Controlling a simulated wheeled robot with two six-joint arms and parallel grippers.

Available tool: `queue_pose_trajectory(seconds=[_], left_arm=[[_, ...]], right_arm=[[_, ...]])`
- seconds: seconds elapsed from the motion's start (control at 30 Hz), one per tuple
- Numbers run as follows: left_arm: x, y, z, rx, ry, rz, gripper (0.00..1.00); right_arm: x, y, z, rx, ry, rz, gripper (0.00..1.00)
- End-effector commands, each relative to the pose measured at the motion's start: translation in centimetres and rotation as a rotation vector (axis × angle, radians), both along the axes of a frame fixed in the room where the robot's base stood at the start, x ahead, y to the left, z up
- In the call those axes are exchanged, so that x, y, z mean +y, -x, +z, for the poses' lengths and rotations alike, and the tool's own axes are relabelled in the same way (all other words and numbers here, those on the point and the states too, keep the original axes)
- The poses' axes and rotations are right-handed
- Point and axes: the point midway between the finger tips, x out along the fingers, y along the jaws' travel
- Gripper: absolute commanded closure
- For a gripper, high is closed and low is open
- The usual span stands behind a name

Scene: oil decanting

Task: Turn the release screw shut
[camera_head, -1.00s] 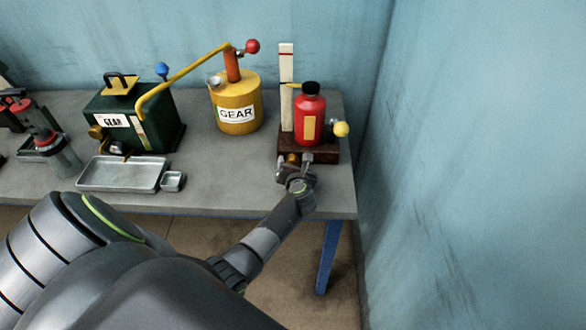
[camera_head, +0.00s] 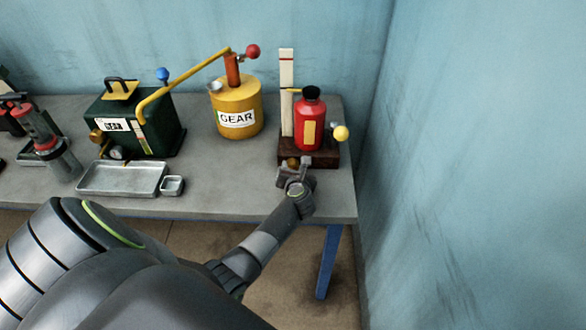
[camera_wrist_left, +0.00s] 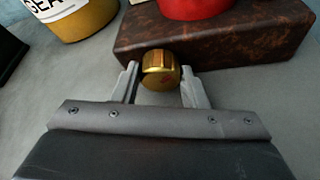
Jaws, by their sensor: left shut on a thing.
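The release screw is a brass, ribbed knob (camera_wrist_left: 160,68) at the front of the dark red-brown base block (camera_wrist_left: 225,28). It also shows small in the head view (camera_head: 292,162). My left gripper (camera_wrist_left: 160,78) is shut on the knob, one finger on each side of it. In the head view the left gripper (camera_head: 294,168) is at the front of the block, below the red bottle (camera_head: 309,118) with its black cap. A yellow ball knob (camera_head: 340,133) sticks out at the block's right. How far the screw is turned cannot be told. My right gripper is not in view.
A yellow GEAR can (camera_head: 237,103) with an orange pump and long yellow arm stands left of the block. A green GEAR box (camera_head: 160,125), a metal tray (camera_head: 90,181) and a small dish (camera_head: 172,186) are farther left. The blue wall closes the right side.

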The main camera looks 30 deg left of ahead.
Motion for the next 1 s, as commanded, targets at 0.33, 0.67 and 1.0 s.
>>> queue_pose_trajectory(seconds=[0.33,0.67,1.0], left_arm=[[0.2,0.2,0.0,-0.117,0.192,0.001,0.84],[0.4,0.3,-0.1,-0.279,0.458,0.002,0.84],[0.6,0.4,-0.3,-0.415,0.682,0.001,0.84]], right_arm=[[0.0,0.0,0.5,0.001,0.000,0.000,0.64],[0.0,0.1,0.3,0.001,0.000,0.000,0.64],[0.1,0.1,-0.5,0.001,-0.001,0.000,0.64]])
